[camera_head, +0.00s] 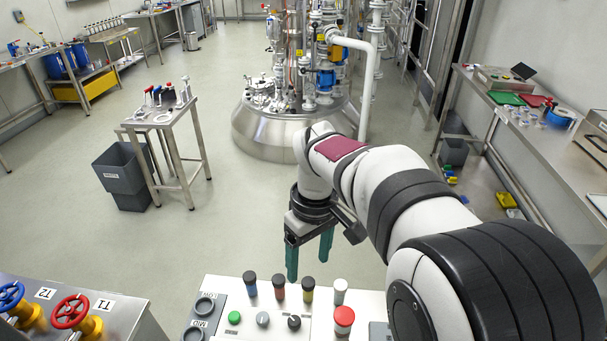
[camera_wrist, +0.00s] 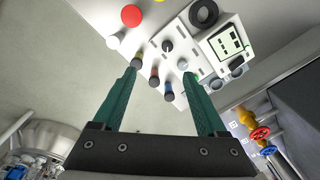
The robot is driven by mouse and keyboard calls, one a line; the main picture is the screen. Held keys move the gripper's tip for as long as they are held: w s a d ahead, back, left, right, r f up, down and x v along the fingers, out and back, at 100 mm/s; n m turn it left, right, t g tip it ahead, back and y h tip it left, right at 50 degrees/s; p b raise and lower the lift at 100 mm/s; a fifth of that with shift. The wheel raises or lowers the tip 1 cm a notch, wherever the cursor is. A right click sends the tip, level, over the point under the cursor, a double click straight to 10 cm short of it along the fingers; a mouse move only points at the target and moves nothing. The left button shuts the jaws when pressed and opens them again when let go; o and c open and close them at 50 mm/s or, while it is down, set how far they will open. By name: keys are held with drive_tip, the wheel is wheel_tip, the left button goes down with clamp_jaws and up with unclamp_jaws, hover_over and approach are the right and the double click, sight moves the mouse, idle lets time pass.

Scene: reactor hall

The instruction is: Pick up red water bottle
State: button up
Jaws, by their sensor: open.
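The red water bottle (camera_head: 279,293) is a small upright bottle with a dark cap, in the row at the back of the white panel. A blue bottle (camera_head: 250,290) is to its left and a yellow one (camera_head: 308,294) to its right. My gripper (camera_head: 309,270) is open and empty, with green fingers pointing down, above and beyond the row. In the wrist view the red bottle (camera_wrist: 154,79) appears between the open fingertips (camera_wrist: 159,73), apart from them. The blue bottle (camera_wrist: 169,95) and yellow bottle (camera_wrist: 138,62) show on either side of it.
A white-capped bottle (camera_head: 340,291) ends the row at right. A red button (camera_head: 344,318), a green button (camera_head: 234,317) and knobs stand in front. Valve wheels (camera_head: 70,311) are at lower left. The floor (camera_head: 240,220) behind the panel is clear.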

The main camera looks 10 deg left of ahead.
sight(279, 288)
drive_tip(key=w+a+f+n, duration=0.6)
drive_tip(key=w+a, duration=0.1)
drive_tip(key=a, duration=0.1)
drive_tip(key=shift+h, duration=0.3)
drive_tip(key=f, duration=1.5)
drive_tip(key=shift+w+d+f, duration=0.15)
drive_tip(key=shift+w+f, duration=0.05)
drive_tip(key=shift+f, duration=0.2)
clamp_jaws()
